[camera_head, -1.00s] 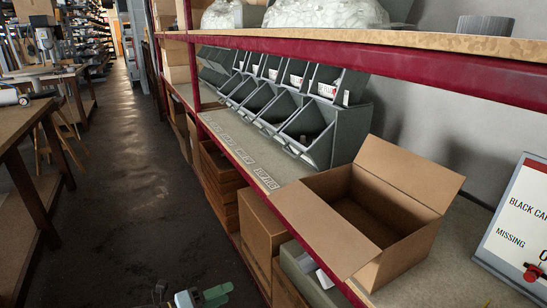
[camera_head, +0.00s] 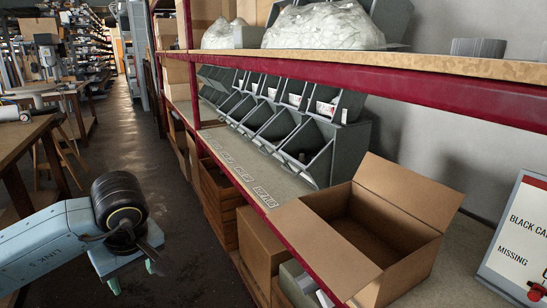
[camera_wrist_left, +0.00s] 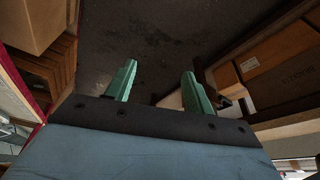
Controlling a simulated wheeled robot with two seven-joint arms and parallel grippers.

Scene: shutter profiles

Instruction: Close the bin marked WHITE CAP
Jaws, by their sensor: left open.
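A row of grey bins (camera_head: 323,168) stands on the shelf in the head view, with several open fronts and tilted lids above them. Small pale labels lie along the shelf's front edge (camera_head: 263,197). Their print is too small to read, so I cannot tell which bin is marked WHITE CAP. My left gripper (camera_head: 133,278) is low over the aisle, left of the shelf and well apart from the bins. Its green fingers are open and empty, as the left wrist view (camera_wrist_left: 160,72) also shows. My right gripper is not in view.
An open cardboard box (camera_head: 408,262) stands at the near end of the bins. A red beam (camera_head: 430,82) edges the upper shelf above them. A sign (camera_head: 520,240) is at right. The aisle floor (camera_head: 125,150) is clear.

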